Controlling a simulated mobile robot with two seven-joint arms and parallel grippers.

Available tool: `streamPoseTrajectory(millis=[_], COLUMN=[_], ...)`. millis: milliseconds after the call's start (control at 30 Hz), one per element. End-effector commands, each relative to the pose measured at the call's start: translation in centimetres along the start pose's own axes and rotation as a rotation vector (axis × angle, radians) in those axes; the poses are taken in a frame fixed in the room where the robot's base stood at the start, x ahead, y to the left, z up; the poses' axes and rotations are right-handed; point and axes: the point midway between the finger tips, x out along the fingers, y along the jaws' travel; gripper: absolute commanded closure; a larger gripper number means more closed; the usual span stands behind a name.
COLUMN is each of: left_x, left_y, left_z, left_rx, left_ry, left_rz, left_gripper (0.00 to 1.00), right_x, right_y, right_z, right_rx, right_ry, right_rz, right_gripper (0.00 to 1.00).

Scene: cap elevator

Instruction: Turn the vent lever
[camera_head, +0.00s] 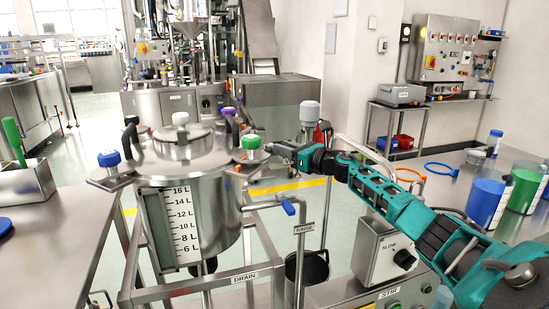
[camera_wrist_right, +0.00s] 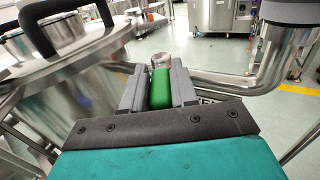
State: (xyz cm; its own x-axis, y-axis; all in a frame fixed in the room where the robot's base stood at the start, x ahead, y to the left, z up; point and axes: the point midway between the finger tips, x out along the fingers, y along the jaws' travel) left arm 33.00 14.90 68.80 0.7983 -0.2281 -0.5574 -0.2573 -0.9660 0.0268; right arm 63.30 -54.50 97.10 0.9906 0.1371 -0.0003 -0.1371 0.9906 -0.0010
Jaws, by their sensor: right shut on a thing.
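The steel vessel (camera_head: 215,205) with a domed lid (camera_head: 182,140) stands left of centre in the head view. My right gripper (camera_head: 282,150) reaches in from the right, at the vessel's right rim beside a green-topped fitting (camera_head: 251,142). In the right wrist view its two grey fingers (camera_wrist_right: 159,90) are closed on the green grip of what looks like the vent lever (camera_wrist_right: 160,88). A round metal end shows just beyond it. The gripper hides much of the lever in the head view. My left gripper is not in view.
A grey-topped steel post (camera_head: 310,112) stands behind the gripper. A blue-tipped lever (camera_head: 288,207) sits below it. A steel table (camera_head: 50,240) lies left.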

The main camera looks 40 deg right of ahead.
Motion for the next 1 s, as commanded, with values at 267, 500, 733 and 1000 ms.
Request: streamPoseTrajectory(millis=[267,500,733,1000], left_x=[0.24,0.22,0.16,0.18], left_y=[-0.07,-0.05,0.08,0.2], left_z=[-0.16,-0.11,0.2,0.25], left_rx=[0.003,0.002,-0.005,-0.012], left_ry=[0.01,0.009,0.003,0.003], left_rz=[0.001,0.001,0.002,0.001], left_gripper=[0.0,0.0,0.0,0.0], right_x=[-0.35,-0.34,-0.34,-0.34], right_y=[-0.63,-0.63,-0.64,-0.64], right_z=[-0.03,-0.01,-0.02,0.01], right_rx=[0.002,0.002,0.001,0.001], right_ry=[0.0,0.0,0.0,0.0], right_rz=[0.006,0.006,0.005,0.005], right_gripper=[1.0,1.0,0.57,0.51])
